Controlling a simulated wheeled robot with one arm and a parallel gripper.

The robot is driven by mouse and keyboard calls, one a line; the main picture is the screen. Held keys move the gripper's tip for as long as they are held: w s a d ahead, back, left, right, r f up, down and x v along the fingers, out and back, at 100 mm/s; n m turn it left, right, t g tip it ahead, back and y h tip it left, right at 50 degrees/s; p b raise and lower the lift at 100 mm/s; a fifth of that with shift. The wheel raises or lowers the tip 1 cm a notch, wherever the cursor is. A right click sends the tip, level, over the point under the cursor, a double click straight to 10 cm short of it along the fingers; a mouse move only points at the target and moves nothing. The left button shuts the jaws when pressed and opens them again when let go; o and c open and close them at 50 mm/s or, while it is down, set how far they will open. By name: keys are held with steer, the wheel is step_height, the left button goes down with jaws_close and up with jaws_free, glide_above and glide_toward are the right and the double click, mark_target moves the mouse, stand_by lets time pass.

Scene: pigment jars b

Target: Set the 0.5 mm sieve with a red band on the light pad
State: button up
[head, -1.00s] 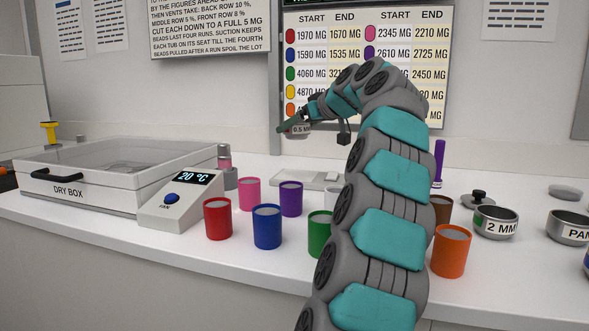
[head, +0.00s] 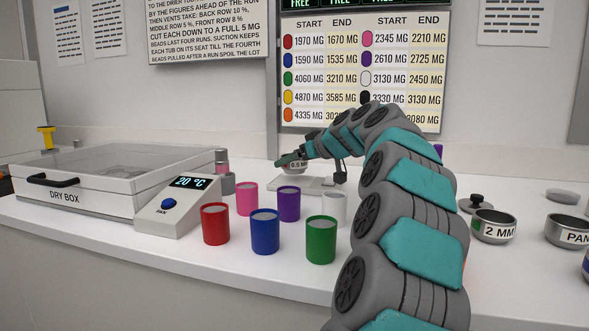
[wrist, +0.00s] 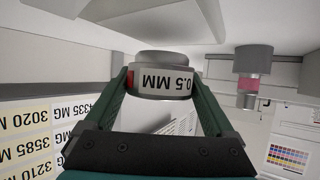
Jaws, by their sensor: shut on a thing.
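The 0.5 mm sieve (head: 296,168) is a small grey metal cup with a white "0.5 MM" label. In the wrist view the sieve (wrist: 168,82) shows inverted lettering and a bit of red band at its left. My gripper (wrist: 163,88) is shut on it, with one green finger on each side; it also shows in the head view (head: 287,161). A pale flat slab (head: 287,185), which looks like the light pad, lies at the back of the counter. In the head view the sieve appears just above its far part; whether they touch is unclear.
Red (head: 215,225), blue (head: 265,232), green (head: 321,240), pink (head: 247,199), purple (head: 289,205) and white (head: 334,209) tubs stand in front of the slab. The dry box (head: 90,190) is left. A "2 MM" sieve (head: 493,228) and pan (head: 568,232) stand right.

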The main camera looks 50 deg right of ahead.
steer(key=shift+f, duration=1)
steer(key=shift+f, duration=0.1)
steer(key=shift+f, duration=0.15)
steer(key=o, duration=1.1)
steer(key=shift+o, duration=0.2)
steer(key=shift+r, duration=0.3)
steer(key=b+v, duration=0.2)
steer(key=v, duration=1)
steer(key=shift+f, duration=0.1)
